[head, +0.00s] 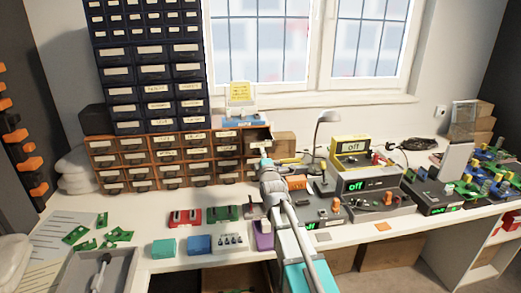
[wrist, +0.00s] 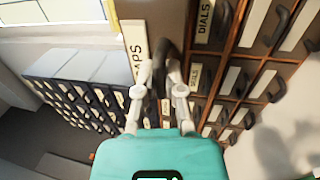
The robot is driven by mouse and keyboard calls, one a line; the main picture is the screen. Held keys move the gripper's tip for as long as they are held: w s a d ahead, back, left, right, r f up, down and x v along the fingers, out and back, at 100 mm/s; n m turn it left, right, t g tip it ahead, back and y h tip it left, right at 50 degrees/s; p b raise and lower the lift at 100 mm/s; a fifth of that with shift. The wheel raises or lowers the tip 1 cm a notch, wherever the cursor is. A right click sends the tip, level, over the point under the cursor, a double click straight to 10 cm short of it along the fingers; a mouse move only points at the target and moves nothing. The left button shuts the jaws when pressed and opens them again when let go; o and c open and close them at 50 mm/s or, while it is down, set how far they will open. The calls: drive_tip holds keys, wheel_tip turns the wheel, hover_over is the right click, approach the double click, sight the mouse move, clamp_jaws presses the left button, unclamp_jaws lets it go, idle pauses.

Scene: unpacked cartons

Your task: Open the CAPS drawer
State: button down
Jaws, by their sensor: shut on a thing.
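The CAPS drawer shows large in the wrist view, its front (wrist: 135,35) tilted in the picture and its label reading "APS" with the first letter cut off. It stands out nearer to the camera than the neighbouring fronts. My gripper (wrist: 163,72) is shut on its dark handle (wrist: 162,48). In the head view, the drawer (head: 258,136) is at the top right end of the brown cabinet and looks pulled out, with a dark opening on top. My gripper (head: 265,163) is just below and in front of it; my arm hides part of the cabinet's right end.
The brown drawer cabinet (head: 180,158) carries a tall dark cabinet (head: 150,60). Electronic units (head: 367,183) crowd the bench to the right. Small boxes (head: 200,244) stand at the front edge. The bench at front left holds green boards (head: 75,235).

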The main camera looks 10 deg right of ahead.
drive_tip(key=shift+s, duration=0.1)
drive_tip(key=c, duration=0.7)
unclamp_jaws()
